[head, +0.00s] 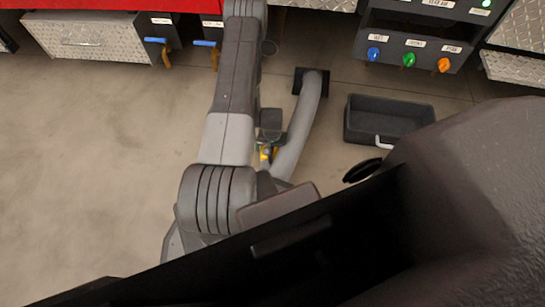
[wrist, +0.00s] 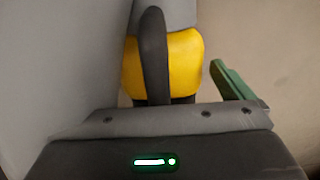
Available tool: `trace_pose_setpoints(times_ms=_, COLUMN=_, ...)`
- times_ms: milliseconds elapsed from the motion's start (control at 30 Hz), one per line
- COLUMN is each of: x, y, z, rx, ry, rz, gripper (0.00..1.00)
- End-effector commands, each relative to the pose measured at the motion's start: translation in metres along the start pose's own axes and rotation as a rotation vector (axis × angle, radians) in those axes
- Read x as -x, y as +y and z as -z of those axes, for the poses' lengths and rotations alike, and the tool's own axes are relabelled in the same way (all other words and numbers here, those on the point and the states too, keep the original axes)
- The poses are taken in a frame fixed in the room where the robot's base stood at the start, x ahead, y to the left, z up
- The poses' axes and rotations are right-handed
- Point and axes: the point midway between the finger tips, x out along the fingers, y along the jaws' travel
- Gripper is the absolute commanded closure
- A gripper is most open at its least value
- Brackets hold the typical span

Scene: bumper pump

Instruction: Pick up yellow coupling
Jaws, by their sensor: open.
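The yellow coupling (wrist: 184,66) shows close up in the wrist view, with a grey part above it and a dark part below. My gripper (wrist: 184,40) is open. Its dark finger crosses in front of the coupling's left part, and its green-edged finger is just right of the coupling. I cannot tell whether the fingers touch it. In the head view a small yellow patch of the coupling (head: 265,154) shows beside my arm; the rest is hidden there.
A grey curved pipe (head: 304,110) runs from a dark floor plate beside my arm. A dark open bin (head: 360,130) with a white handle stands to its right. A panel (head: 390,47) with blue, green and orange knobs is at the back. The floor at left is clear.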

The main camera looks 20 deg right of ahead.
Motion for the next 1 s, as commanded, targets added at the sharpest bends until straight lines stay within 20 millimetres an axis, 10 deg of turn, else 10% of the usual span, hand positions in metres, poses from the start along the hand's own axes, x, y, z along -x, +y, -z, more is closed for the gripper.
trace_pose_setpoints(times_ms=267, x=-0.007, y=0.000, z=0.001, rx=0.001, ry=0.001, rz=0.001, gripper=0.00)
trace_pose_setpoints(times_ms=700, x=-0.006, y=0.000, z=0.001, rx=0.001, ry=0.002, rz=0.001, gripper=0.80)
trace_pose_setpoints(times_ms=1000, x=0.002, y=0.000, z=0.001, rx=0.001, ry=0.003, rz=0.001, gripper=0.80)
